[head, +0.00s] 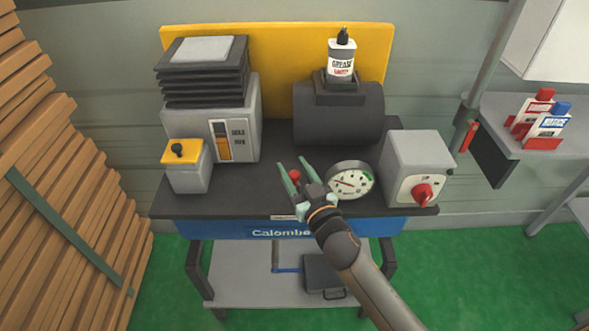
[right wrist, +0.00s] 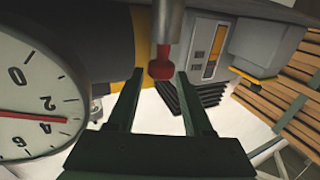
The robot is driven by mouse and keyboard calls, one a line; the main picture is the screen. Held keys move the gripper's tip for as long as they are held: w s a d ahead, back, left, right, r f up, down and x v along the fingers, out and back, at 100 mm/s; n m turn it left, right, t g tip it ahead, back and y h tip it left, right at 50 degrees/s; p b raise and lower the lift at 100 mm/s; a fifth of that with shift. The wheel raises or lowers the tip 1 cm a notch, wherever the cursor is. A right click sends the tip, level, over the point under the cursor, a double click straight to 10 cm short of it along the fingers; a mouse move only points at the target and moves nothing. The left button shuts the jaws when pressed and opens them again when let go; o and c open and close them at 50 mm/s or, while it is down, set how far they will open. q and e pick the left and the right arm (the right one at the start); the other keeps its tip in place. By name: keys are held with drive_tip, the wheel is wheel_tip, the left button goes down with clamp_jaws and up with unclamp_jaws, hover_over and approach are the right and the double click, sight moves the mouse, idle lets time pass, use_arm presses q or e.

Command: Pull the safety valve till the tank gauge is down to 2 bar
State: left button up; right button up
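The safety valve's red knob (head: 295,175) is at the front of the bench, left of the gauge. My right gripper (head: 292,163) is open, with a finger on each side of the knob. In the right wrist view, the knob (right wrist: 161,66) sits between the fingertips (right wrist: 159,73) with gaps on both sides. The round white gauge (head: 350,181) also shows in the right wrist view (right wrist: 35,85). Its red needle points between 2 and 4, nearer the 4. The dark tank (head: 338,118) lies behind the gauge. My left gripper is not in view.
A grey box with a red rotary switch (head: 422,194) stands right of the gauge. A grey machine (head: 240,120) and a small yellow-topped box (head: 186,168) stand left. A grease bottle (head: 341,58) tops the tank. Wooden slats (head: 60,150) rise at far left.

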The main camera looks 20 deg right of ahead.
drive_tip(key=shift+o, duration=0.8)
drive_tip(key=shift+f, duration=0.1)
drive_tip(key=s+d, duration=0.1)
drive_tip(key=s, duration=1.1)
drive_tip(key=shift+s+d, duration=0.2)
drive_tip(key=s+f+g+p, duration=0.1)
drive_tip(key=s+f+g, duration=0.3)
drive_tip(key=f, duration=0.6)
drive_tip(key=s+f+g+p, duration=0.2)
drive_tip(key=s+f+g, duration=0.2)
drive_tip(key=s+f, duration=0.4)
wheel_tip(320, 180, down, 2)
drive_tip(key=shift+s+n+g, duration=0.3)
drive_tip(key=shift+s+g, duration=0.05)
drive_tip(key=shift+g, duration=0.05)
drive_tip(key=shift+w+d, duration=0.1)
